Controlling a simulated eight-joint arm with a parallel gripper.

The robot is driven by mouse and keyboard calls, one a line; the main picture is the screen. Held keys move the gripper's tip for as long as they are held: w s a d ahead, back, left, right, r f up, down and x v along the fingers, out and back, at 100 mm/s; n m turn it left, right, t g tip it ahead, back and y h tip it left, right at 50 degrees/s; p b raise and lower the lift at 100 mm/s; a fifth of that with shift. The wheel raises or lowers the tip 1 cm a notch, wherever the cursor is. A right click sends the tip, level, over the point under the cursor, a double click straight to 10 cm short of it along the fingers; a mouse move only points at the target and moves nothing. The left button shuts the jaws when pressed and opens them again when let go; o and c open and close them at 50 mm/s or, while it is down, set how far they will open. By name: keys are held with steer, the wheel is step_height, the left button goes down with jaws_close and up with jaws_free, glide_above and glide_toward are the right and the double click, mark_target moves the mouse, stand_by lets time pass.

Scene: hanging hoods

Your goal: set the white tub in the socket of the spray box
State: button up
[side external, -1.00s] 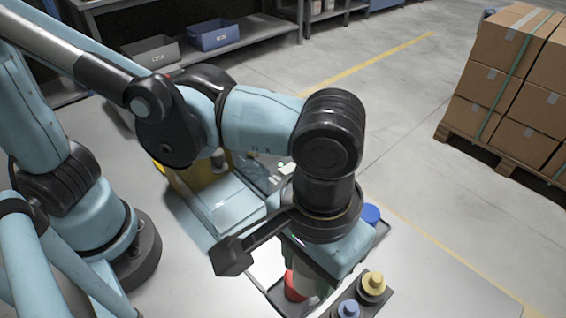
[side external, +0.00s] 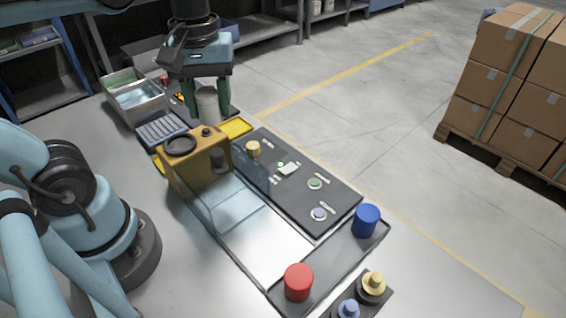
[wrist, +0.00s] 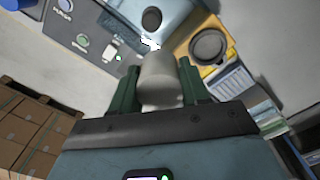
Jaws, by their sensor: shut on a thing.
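The white tub (side external: 207,101) is held between the two green fingers of my gripper (side external: 207,108), behind the spray box and above the work surface. In the wrist view the tub (wrist: 158,80) sits upright between the fingers (wrist: 158,72). The spray box (side external: 203,172) is ochre, with a clear hood on its front side. A dark round ring, which looks like the socket (side external: 180,145), is on its top and appears empty. In the wrist view the ring (wrist: 208,46) lies to the right of the tub, apart from it.
A dark panel (side external: 290,195) with knobs lies right of the box. A tray (side external: 325,267) holds a red tub (side external: 298,283) and a blue tub (side external: 366,220). A grey ribbed rack (side external: 162,130) and a metal bin (side external: 142,104) stand behind the box, left of my gripper.

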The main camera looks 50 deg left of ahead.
steer(key=s+a+n, duration=0.3)
steer(key=s+a, duration=0.2)
steer(key=a, duration=0.2)
steer(key=shift+w+d+f, duration=0.1)
steer(key=shift+f, duration=1.25)
steer(key=shift+w+d+f, duration=0.1)
steer(key=shift+f, duration=1.2)
steer(key=shift+f, duration=0.85)
steer(key=o, duration=1.6)
steer(key=shift+o, duration=0.2)
step_height(320, 180, up, 7)
stand_by(0.3)
